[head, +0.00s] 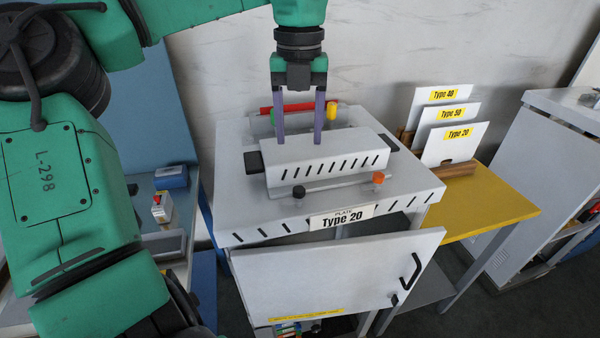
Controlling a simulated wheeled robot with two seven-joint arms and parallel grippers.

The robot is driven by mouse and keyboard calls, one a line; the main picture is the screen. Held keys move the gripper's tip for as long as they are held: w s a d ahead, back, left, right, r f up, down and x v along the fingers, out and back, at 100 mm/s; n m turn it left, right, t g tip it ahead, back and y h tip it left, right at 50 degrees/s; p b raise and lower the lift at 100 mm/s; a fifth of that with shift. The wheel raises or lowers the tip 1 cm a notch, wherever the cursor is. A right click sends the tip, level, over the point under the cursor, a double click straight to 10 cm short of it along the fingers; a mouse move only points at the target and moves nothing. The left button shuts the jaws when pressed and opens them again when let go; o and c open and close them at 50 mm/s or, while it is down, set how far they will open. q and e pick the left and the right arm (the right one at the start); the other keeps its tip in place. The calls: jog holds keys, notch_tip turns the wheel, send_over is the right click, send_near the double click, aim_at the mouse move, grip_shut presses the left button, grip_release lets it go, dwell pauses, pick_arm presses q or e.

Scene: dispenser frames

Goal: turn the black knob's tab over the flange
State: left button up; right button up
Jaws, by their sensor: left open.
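The black knob (298,191) sits at the front left of the grey slotted housing (330,160) on top of the white dispenser cabinet. Which way its tab points is too small to tell. A pale strip (340,184), possibly the flange, runs along the housing's front from the black knob towards an orange knob (378,177). My left gripper (301,129) points down over the housing's back part, behind and above the black knob. Its two purple fingers are apart with nothing between them. My right gripper is not in view.
A red bar (285,108) and a yellow knob (331,112) are behind the housing. A tilted panel (335,268) with a black handle is below the "Type 20" label (342,217). Labelled plates (455,142) stand by a yellow table (490,210) at right.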

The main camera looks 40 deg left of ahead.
aim_at(299, 189)
pick_arm(q)
jog(key=f, duration=0.2)
jog(key=s+f+p, duration=0.1)
jog(key=f, duration=0.1)
jog(key=d+f+p, duration=0.1)
jog(key=f, duration=0.1)
jog(key=shift+s+f, duration=0.1)
jog(key=shift+s, duration=0.1)
jog(key=f, duration=0.1)
jog(key=w+a+f+p, duration=0.1)
jog(key=f, duration=0.3)
jog(key=shift+w+a+f, duration=0.2)
jog(key=shift+w+f, duration=0.05)
jog(key=shift+w, duration=0.05)
jog(key=shift+s+d+f, duration=0.1)
jog(key=shift+f, duration=0.05)
jog(key=shift+s+d, duration=0.3)
jog(key=shift+s, duration=0.05)
jog(key=shift+c, duration=1.3)
jog(key=shift+w+a, duration=0.1)
grip_shut()
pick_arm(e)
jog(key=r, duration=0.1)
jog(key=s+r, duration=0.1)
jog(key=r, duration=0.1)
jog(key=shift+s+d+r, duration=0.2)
